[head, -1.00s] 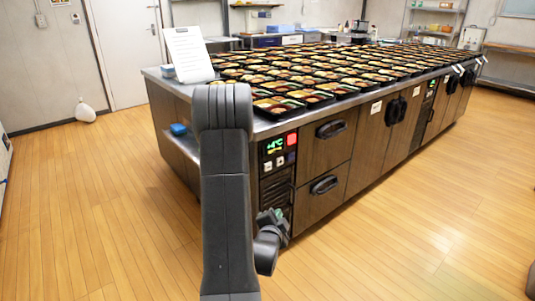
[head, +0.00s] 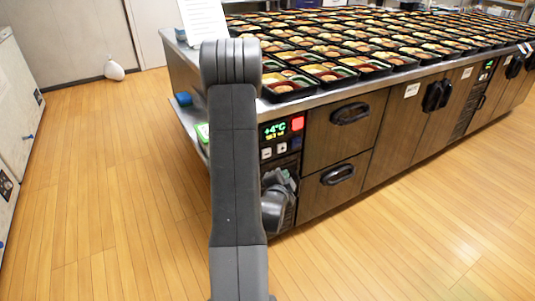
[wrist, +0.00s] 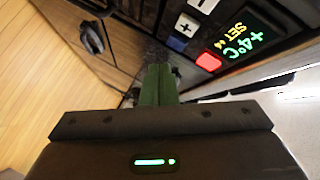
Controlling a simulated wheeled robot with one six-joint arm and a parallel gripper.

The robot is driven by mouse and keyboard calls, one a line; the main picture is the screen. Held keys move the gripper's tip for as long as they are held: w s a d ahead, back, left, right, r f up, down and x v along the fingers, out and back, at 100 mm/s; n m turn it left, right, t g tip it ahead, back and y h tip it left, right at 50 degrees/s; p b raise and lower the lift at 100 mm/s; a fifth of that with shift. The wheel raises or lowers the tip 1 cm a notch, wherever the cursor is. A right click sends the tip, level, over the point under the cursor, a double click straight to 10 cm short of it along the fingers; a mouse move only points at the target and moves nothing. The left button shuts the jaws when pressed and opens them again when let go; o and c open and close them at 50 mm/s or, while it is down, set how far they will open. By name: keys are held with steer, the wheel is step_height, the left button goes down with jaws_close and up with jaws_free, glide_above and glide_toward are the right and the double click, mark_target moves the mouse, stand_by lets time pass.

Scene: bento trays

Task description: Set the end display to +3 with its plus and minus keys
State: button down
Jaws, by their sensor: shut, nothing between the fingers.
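The end display (head: 275,130) is a dark panel on the counter's near end, reading +4°C in green with a smaller yellow line below. In the wrist view the display (wrist: 240,38) appears turned and reads +4°C and SET +4. The minus key (head: 266,153) and plus key (head: 281,148) are pale squares under it. The wrist view shows the plus key (wrist: 186,25) and, at the top edge, the minus key (wrist: 203,5). My gripper (wrist: 159,68) is shut and empty, its green fingertips near the plus key and apart from it in the picture. My arm partly hides it in the head view.
A red square (head: 297,124) sits right of the display; it also shows in the wrist view (wrist: 208,61). Black drawer handles (head: 350,113) stick out to the right. Bento trays (head: 330,72) cover the countertop. The wooden floor (head: 400,240) in front is clear.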

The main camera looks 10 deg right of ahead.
steer(key=p, duration=0.4)
glide_toward(271, 154)
steer(key=w+d+f, duration=0.2)
steer(key=w+d, duration=0.1)
steer(key=shift+w+a+r, duration=0.15)
steer(key=shift+w+r, duration=0.15)
steer(key=shift+w, duration=0.2)
steer(key=shift+w+b, duration=0.1)
steer(key=shift+b, duration=0.3)
stand_by(1.1)
steer(key=shift+w+a, duration=0.15)
steer(key=shift+w, duration=0.15)
steer(key=shift+w+a+b, duration=0.15)
steer(key=shift+w+b, duration=0.25)
steer(key=shift+b, duration=0.1)
stand_by(0.6)
steer(key=shift+s, duration=0.15)
steer(key=shift+s+d+b, duration=0.3)
steer(key=shift+s+b, duration=0.35)
steer(key=shift+b, duration=0.1)
